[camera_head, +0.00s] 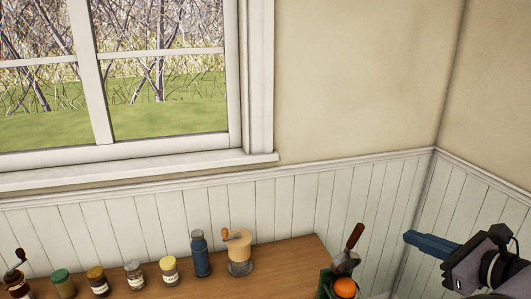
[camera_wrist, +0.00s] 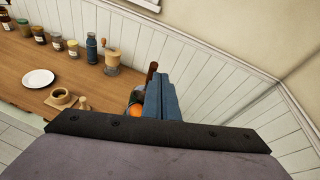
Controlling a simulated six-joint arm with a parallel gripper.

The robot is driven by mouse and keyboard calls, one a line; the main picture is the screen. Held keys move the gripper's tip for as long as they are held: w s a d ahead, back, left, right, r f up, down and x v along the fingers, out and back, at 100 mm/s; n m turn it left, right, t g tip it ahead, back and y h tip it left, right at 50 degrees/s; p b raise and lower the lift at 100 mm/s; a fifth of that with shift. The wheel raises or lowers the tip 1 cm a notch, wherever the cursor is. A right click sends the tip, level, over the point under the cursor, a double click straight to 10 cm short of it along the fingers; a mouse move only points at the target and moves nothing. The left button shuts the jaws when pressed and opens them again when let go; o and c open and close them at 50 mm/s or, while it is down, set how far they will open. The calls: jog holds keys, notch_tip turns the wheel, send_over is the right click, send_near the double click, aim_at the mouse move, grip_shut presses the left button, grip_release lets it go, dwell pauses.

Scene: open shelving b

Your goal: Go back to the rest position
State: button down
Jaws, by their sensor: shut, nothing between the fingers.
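My gripper (camera_head: 410,238) shows at the lower right of the head view, with blue fingers pointing left. Its fingers also show in the middle of the wrist view (camera_wrist: 162,98). The fingers are together and hold nothing. In the head view it is to the right of and above the wooden counter's right end (camera_head: 305,247), clear of the things there. In the wrist view the fingers partly cover an orange ball-like thing (camera_wrist: 136,110) beyond them.
A green container (camera_head: 325,284) holds an orange thing (camera_head: 345,287) and a wooden-handled tool (camera_head: 353,238). A grinder (camera_head: 240,255), a blue bottle (camera_head: 201,256) and several jars line the counter. Panelled walls meet at the right.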

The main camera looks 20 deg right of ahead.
jog(key=s+a+f+n+g+h, duration=0.1)
jog(key=s+f+n+g, duration=0.5)
jog(key=f, duration=0.5)
jog(key=s+a+f+n+g+h, duration=0.15)
jog(key=s+f+n+g, duration=0.25)
jog(key=s+f+n, duration=0.55)
jog(key=w+a+f+n+g, duration=0.1)
jog(key=w+a+n, duration=0.1)
jog(key=a+n, duration=0.3)
jog(key=w+a+f+n+g, duration=0.1)
jog(key=a+n, duration=0.5)
jog(key=a, duration=0.7)
jog(key=w+a+f+n+g, duration=0.2)
jog(key=w+a+n, duration=0.3)
jog(key=a, duration=0.4)
jog(key=shift+w+a+f+n, duration=0.15)
jog(key=shift+a+f+n, duration=0.15)
jog(key=shift+f, duration=0.4)
jog(key=shift+y, duration=0.25)
notch_tip(320, 180, down, 17)
jog(key=b, duration=1.6)
jog(key=shift+r+b, duration=0.15)
jog(key=shift+b, duration=0.2)
